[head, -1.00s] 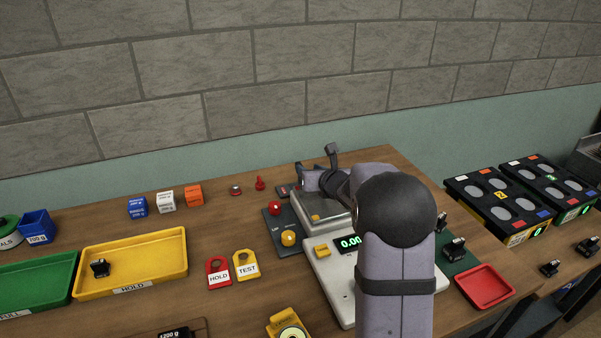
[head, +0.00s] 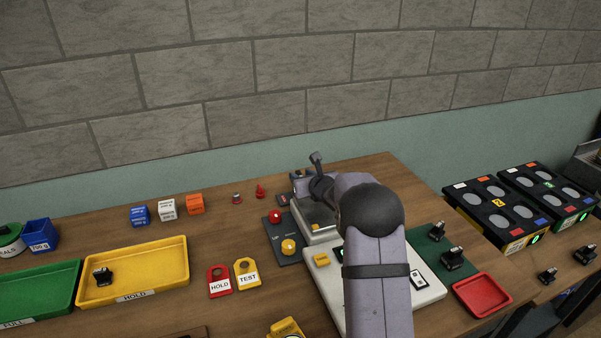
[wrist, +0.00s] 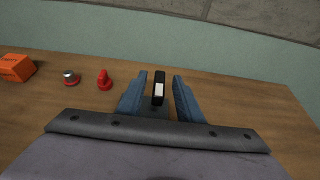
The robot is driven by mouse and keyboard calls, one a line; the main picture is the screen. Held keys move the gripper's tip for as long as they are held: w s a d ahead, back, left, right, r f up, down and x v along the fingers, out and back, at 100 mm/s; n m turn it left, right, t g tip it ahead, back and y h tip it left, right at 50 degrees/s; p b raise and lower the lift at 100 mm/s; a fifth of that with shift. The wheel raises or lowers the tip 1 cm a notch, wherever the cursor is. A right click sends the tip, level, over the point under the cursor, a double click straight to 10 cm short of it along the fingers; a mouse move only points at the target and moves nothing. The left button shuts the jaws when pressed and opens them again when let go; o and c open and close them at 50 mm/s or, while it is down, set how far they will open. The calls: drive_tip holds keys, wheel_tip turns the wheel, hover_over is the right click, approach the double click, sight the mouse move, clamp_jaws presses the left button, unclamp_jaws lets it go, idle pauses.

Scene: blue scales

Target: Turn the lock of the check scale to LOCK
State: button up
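A white scale (head: 326,283) with a yellow button stands on the table, partly hidden by my arm. A smaller grey scale (head: 321,238) with a yellow button stands behind it. I cannot tell from the labels which one is the check scale. My gripper (wrist: 161,95) points at the back of the table, its blue fingers apart. A small upright black piece with a white face (wrist: 158,90) shows between the fingers, with gaps at both sides. I cannot tell whether it is the lock.
A dark plate with a red and a yellow knob (head: 288,246) lies left of the scales. A red tray (head: 483,294) lies at the right.

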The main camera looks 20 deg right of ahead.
drive_tip(key=shift+x, duration=0.8)
clamp_jaws()
drive_tip(key=shift+f, duration=0.1)
